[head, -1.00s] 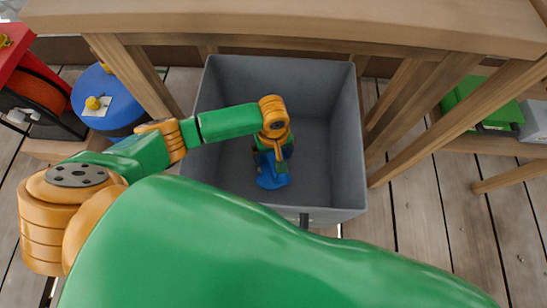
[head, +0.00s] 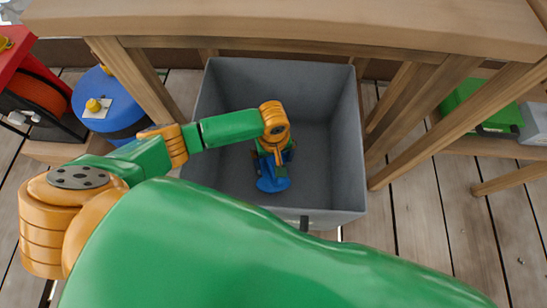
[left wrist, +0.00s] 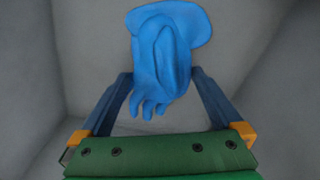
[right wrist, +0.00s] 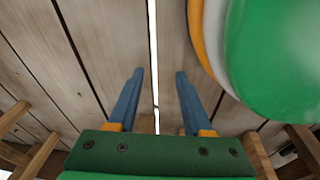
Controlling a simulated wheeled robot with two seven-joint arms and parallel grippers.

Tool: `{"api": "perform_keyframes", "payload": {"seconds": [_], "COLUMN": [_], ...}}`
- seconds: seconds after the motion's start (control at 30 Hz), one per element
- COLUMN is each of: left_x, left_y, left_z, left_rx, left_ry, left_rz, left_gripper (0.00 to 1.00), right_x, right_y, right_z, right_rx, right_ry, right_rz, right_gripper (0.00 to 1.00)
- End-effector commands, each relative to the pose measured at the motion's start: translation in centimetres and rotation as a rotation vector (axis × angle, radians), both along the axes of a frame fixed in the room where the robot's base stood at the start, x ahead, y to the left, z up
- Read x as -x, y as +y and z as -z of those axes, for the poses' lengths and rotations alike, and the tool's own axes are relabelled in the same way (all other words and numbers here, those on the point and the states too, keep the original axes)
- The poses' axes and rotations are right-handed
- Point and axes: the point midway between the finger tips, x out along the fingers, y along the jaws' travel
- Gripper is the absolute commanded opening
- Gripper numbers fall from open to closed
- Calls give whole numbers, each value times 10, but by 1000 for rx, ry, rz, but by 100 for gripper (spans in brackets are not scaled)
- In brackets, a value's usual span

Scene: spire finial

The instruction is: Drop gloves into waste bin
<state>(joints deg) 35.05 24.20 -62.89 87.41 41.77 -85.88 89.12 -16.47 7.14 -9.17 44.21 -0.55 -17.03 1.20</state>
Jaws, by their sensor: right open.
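The blue gloves (head: 272,182) are inside the grey waste bin (head: 345,180), low down near its floor. In the left wrist view they show as a crumpled blue shape (left wrist: 165,55) with fingers hanging toward my gripper. My left gripper (head: 275,158) reaches down into the bin just above the gloves. Its two fingers are spread apart, one on each side of the gloves, and do not appear to pinch them. Whether the gloves rest fully on the bin floor is hard to tell. My right gripper (right wrist: 158,72) is open and empty above the plank floor.
A wooden table (head: 290,22) stands behind and over the bin, with slanted legs on both sides. A blue round container (head: 105,105) and a red item (head: 14,48) are at left. A green case (head: 485,105) sits on a low shelf at right.

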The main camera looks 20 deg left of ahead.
Motion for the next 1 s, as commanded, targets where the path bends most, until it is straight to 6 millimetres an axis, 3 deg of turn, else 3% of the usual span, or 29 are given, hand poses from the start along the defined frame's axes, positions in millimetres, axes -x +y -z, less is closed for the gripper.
{"api": "perform_keyframes", "payload": {"seconds": [0.07,0.2,0.3,0.5,1.0], "left_x": [-1,-1,0,-1,0], "left_y": [0,0,-1,0,0], "left_z": [-11,-58,-88,-125,-130], "left_rx": [0,3,2,2,1], "left_ry": [-4,-3,-2,0,1], "left_rz": [2,1,2,0,0], "left_gripper": [100,100,100,100,100], "right_x": [0,20,27,36,39], "right_y": [0,-9,0,10,12], "right_z": [-1,-21,-34,-47,-46], "right_rx": [0,10,-3,-17,-20], "right_ry": [-1,13,29,50,56], "right_rz": [0,-1,-9,-18,-21], "right_gripper": [50,50,50,50,50]}}
